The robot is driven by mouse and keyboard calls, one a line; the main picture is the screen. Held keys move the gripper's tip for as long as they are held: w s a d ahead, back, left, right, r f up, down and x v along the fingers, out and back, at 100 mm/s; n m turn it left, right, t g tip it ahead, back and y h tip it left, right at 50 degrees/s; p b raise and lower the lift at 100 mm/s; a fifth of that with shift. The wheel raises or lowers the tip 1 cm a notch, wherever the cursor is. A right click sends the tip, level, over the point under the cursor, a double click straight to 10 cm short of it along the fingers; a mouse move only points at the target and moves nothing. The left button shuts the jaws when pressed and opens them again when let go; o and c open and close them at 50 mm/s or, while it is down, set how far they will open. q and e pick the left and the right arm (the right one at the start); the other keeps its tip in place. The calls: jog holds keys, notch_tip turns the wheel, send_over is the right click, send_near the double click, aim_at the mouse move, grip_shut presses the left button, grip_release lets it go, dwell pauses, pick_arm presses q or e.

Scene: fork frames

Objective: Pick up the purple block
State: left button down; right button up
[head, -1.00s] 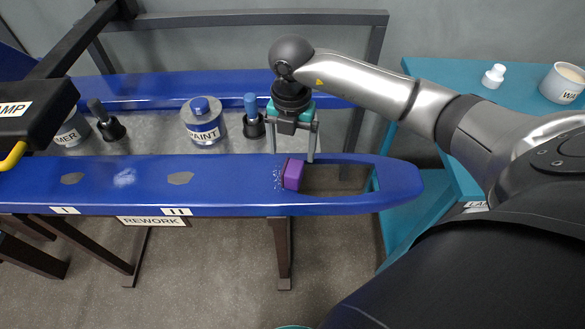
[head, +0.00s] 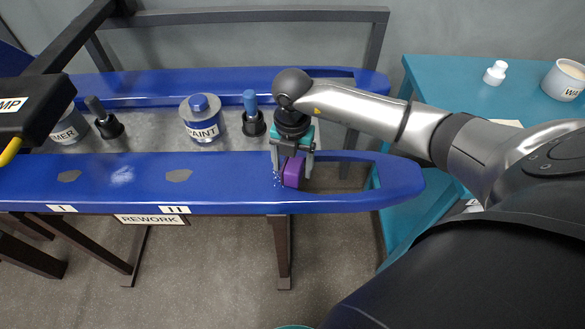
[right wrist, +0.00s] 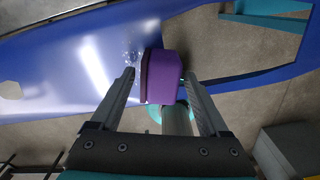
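The purple block (head: 292,173) sits on the near blue frame bar, at the left end of its open slot. It also shows in the right wrist view (right wrist: 163,77), with a darker face on its left side. My right gripper (head: 291,176) is above the block, pointing down, with one finger on each side of it. In the right wrist view the two fingers (right wrist: 160,80) are apart, with the block between their tips and narrow gaps on both sides. My left gripper is not in view.
A paint can (head: 201,120), a blue-capped bottle (head: 252,115) and a dark bottle (head: 104,119) stand behind the near blue bar (head: 120,185). A black clamp-like arm (head: 30,110) overhangs the left. A teal table (head: 440,80) at right holds a small white bottle (head: 495,73).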

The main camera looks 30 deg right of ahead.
aim_at(292, 164)
grip_shut()
dwell(0.4)
jog(key=shift+r, duration=0.15)
notch_tip(292, 164, up, 20)
jog(key=p, duration=0.3)
jog(key=shift+c, duration=1.8)
grip_release()
jog(key=c, duration=0.7)
